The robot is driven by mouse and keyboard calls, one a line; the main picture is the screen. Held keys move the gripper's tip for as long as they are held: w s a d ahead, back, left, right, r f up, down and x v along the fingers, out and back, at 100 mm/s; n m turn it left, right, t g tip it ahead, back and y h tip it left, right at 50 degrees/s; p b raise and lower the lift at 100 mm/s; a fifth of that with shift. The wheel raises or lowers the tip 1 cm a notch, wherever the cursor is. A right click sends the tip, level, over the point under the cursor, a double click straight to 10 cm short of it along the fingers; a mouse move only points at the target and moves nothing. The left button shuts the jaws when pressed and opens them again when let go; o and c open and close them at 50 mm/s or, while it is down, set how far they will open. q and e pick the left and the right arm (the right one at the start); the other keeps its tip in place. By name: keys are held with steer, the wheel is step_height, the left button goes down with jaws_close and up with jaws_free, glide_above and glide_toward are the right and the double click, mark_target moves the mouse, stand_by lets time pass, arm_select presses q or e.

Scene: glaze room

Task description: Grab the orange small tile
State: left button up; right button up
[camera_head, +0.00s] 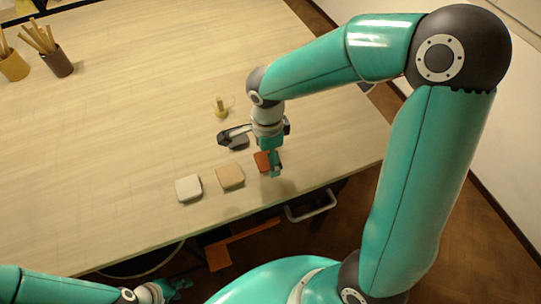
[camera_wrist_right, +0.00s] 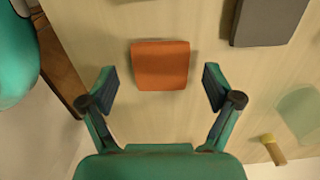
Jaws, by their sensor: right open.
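The orange tile (camera_head: 262,160) lies flat on the wooden table near its front edge, partly hidden by my right gripper (camera_head: 273,163) in the head view. In the right wrist view the orange tile (camera_wrist_right: 160,65) is fully visible, roughly centred and just beyond the two fingertips. My right gripper (camera_wrist_right: 160,90) is open and empty, its fingers spread wider than the tile. My left gripper (camera_head: 170,289) is low at the bottom left, off the table's front edge; its finger opening is unclear.
A tan tile (camera_head: 230,176) and a white tile (camera_head: 188,188) lie left of the orange one. A dark grey tile (camera_wrist_right: 268,20) lies nearby. A small yellow-handled object (camera_head: 221,108) stands behind. Cups (camera_head: 57,62) with sticks are far left. The table's middle is clear.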

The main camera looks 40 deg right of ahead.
steer(key=shift+f, duration=0.35)
steer(key=c, duration=1.3)
steer(key=shift+r, duration=0.15)
